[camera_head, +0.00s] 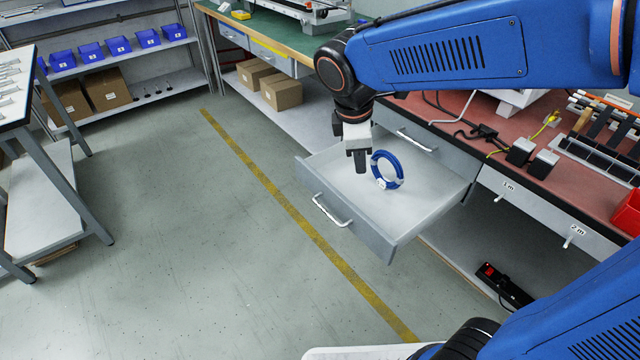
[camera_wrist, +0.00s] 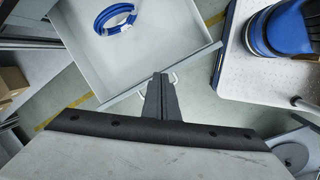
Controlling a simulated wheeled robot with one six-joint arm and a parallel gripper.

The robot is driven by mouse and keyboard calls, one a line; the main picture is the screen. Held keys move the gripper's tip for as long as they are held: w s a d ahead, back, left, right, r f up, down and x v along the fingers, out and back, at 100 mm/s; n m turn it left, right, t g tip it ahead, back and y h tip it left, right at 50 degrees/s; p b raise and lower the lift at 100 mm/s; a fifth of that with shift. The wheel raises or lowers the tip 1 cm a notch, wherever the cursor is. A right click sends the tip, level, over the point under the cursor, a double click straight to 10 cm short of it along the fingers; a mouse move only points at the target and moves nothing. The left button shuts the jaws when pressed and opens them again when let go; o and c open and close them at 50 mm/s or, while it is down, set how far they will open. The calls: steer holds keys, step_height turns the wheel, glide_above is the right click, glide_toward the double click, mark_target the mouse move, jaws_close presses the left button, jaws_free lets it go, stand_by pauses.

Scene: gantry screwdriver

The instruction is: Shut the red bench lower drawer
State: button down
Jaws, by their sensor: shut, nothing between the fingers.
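The lower drawer (camera_head: 418,209) of the red bench (camera_head: 455,118) is pulled out. Its grey front panel (camera_head: 375,232) has a pale bar handle (camera_head: 331,212). A coil of blue cable (camera_head: 386,170) lies inside; it also shows in the wrist view (camera_wrist: 115,20). The drawer above it (camera_head: 430,155) is closed. My gripper (camera_head: 361,172) is shut and empty, pointing down. In the wrist view, its fingers (camera_wrist: 161,78) overlap the drawer's front edge, and parts of the handle (camera_wrist: 174,79) show on both sides of them. I cannot tell the exact height or whether they touch.
A power strip (camera_head: 504,285) lies below. A green bench (camera_head: 280,45) with cardboard boxes (camera_head: 282,92) stands behind. Open floor with a yellow line (camera_head: 285,203) lies left of the drawer.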

steer(key=w+a+f+n+h, duration=0.1)
steer(key=a+f+n, duration=0.1)
steer(key=a+n, duration=0.35)
steer(key=w+a+f+n+h, duration=0.1)
steer(key=a+f+n, duration=0.1)
steer(key=a, duration=0.7)
glide_toward(320, 184)
steer(key=s+f, duration=0.5)
steer(key=shift+w+d, duration=1.05)
steer(key=shift+d, duration=0.15)
steer(key=shift+w+d, duration=0.35)
steer(key=shift+d, duration=0.1)
steer(key=w+d, duration=0.8)
steer(key=d, duration=0.3)
steer(key=w+d, duration=0.9)
steer(key=d, duration=0.3)
steer(key=shift+d, duration=0.3)
steer(key=shift+a, duration=0.1)
